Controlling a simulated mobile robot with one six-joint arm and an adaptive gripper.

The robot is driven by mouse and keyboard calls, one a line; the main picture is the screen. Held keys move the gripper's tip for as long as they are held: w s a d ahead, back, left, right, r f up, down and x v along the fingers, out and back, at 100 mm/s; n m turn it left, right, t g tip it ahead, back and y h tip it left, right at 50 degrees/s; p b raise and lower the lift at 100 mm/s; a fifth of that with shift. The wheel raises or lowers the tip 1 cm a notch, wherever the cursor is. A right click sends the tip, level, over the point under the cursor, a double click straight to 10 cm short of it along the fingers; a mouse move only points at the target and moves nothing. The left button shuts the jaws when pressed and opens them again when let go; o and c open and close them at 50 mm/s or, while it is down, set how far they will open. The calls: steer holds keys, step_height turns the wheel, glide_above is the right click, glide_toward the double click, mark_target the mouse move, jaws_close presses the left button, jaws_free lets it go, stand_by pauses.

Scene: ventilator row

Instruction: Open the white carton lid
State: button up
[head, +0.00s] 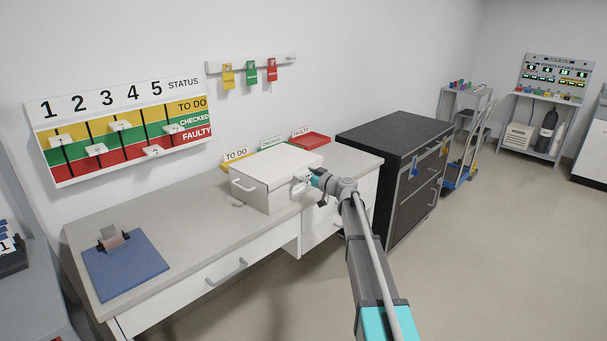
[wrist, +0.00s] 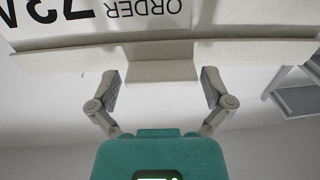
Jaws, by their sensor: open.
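The white carton (head: 262,172) stands on the desk, its lid down and flat. A handle shows on its left side. My gripper (head: 304,182) is at the carton's right front side. In the wrist view, my gripper (wrist: 160,88) is open, with one finger on each side of a pale tab (wrist: 160,71) at the carton's edge. Neither finger clearly touches the tab. The carton (wrist: 230,14) also shows there with upside-down printing that reads "ORDER" and part of a number. My gripper hides part of the carton's front in the head view.
The desk (head: 190,217) has a blue clipboard (head: 125,265) at its left. Labelled trays, including a red one (head: 310,139), sit behind the carton. A dark drawer cabinet (head: 395,135) stands close on the right.

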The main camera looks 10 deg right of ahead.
steer(key=shift+w+a, duration=0.2)
